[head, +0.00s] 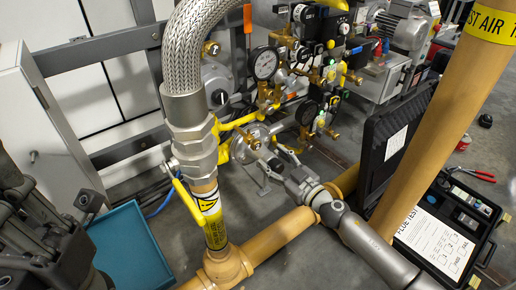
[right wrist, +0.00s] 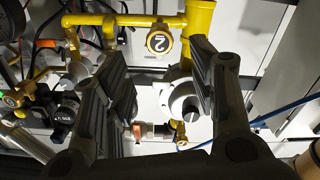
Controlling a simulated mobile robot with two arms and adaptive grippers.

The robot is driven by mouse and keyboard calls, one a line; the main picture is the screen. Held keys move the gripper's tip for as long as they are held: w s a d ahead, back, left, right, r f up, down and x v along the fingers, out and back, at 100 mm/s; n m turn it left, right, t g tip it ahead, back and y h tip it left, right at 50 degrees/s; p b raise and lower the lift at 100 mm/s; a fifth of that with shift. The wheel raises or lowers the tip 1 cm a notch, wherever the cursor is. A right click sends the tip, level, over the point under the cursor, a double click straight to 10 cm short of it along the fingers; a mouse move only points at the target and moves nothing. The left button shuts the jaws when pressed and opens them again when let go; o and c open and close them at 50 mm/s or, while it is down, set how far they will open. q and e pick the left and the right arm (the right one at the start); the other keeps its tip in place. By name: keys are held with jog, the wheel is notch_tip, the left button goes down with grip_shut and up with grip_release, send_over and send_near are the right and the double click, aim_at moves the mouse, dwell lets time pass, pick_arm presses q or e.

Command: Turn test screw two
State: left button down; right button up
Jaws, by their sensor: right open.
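In the right wrist view a round brass cap marked with a 2 (right wrist: 158,41) sits on a yellow pipe, seen between and beyond my fingertips. A smaller brass fitting (right wrist: 180,130) shows lower, between the fingers. My right gripper (right wrist: 160,82) is open, with one finger on each side of the picture and nothing between them in its grasp. In the head view my right gripper (head: 278,160) is in front of the valve assembly below the dial gauges; its fingertips are small there, and the numbered cap cannot be made out. My left gripper (head: 40,235) is dark at the lower left, its jaws unclear.
A braided hose (head: 188,60) and yellow lever valve (head: 186,198) stand left of my right gripper. A pressure gauge (head: 264,64) is above. A thick tan pipe (head: 425,120) and open black case (head: 455,225) are right. A teal tray (head: 128,250) lies lower left.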

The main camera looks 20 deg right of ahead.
aim_at(258, 146)
jog(key=b+x, duration=0.1)
jog(key=x, duration=0.7)
jog(key=shift+f, duration=0.1)
jog(key=c, duration=1)
